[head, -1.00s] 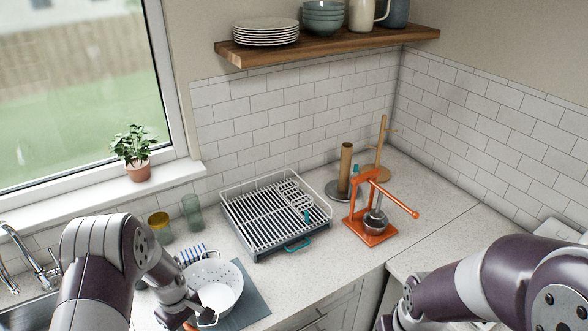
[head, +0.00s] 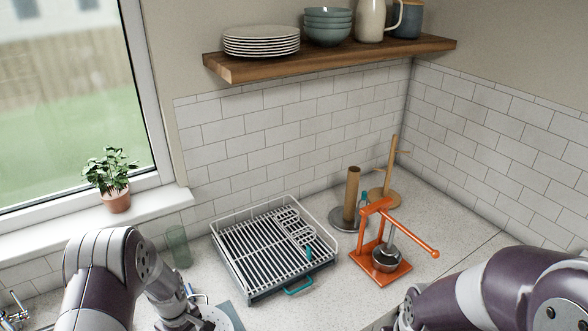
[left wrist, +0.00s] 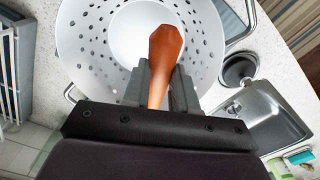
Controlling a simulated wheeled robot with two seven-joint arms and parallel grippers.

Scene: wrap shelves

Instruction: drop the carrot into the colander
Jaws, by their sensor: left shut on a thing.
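The orange carrot (left wrist: 166,50) is held between the fingers of my left gripper (left wrist: 165,85) in the left wrist view. The gripper is shut on it. The white colander (left wrist: 95,45), with round holes in its wall, lies behind the carrot in that view, and the carrot overlaps its inside. I cannot tell the height between them. The carrot is not visible there. My right arm shows at the lower right, but its gripper is out of frame.
A dish rack (head: 270,250) stands behind the colander on the counter. An orange press (head: 380,270) and a paper towel holder (head: 351,200) stand to its right. A green glass (head: 178,247) is at the left. A sink (left wrist: 270,115) lies at the right in the left wrist view.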

